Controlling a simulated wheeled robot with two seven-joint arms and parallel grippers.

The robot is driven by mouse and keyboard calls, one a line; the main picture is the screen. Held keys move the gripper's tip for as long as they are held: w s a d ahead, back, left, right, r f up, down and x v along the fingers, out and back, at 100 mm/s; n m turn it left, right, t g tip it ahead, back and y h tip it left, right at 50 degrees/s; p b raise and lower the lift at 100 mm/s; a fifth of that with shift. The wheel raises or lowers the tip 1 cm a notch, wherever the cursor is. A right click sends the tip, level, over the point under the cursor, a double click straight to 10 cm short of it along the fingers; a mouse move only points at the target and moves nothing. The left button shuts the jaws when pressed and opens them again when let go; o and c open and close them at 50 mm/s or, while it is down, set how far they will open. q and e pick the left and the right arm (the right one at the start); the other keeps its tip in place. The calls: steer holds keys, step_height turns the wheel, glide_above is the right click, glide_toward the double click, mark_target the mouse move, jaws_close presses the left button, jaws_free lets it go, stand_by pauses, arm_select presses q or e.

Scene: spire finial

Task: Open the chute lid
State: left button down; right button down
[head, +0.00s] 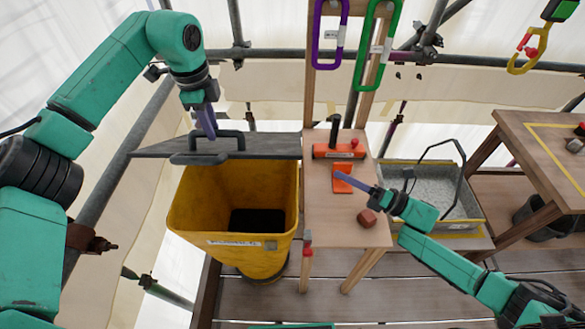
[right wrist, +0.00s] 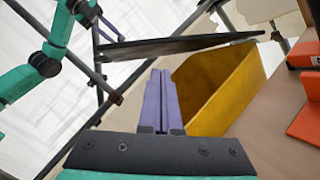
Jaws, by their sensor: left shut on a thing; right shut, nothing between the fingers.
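The yellow chute (head: 188,215) stands left of the small wooden table, its mouth uncovered toward me. Its dark grey lid (head: 272,146) is raised at the back of the mouth and also shows edge-on in the right wrist view (right wrist: 190,46). My left gripper (head: 208,130) is shut on the lid's dark handle (head: 232,134), its fingers hiding part of it. My right gripper (head: 341,177) is shut and empty above the small table; its purple fingers also show in the right wrist view (right wrist: 157,90). The yellow chute wall (right wrist: 215,90) lies beyond those fingers.
The small table (head: 322,215) holds an orange tool with a black handle (head: 335,152), an orange piece (head: 342,186) and a reddish-brown block (head: 367,218). A grey tray (head: 465,210) lies right of it. Purple (head: 317,50) and green (head: 374,75) carabiners hang above. Scaffold poles stand behind.

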arm_select(q)
steer(key=shift+w+f, duration=0.1)
steer(key=shift+f, duration=0.05)
arm_select(e)
steer(key=s+a+r+n+g+y, duration=0.3)
steer(key=s+a+n+g, duration=0.25)
steer(key=s, duration=0.25)
steer(key=w+a+r, duration=0.4)
steer(key=a+r, duration=0.1)
steer(key=a, duration=0.3)
steer(key=shift+w+n, duration=0.35)
steer(key=shift+w, duration=0.05)
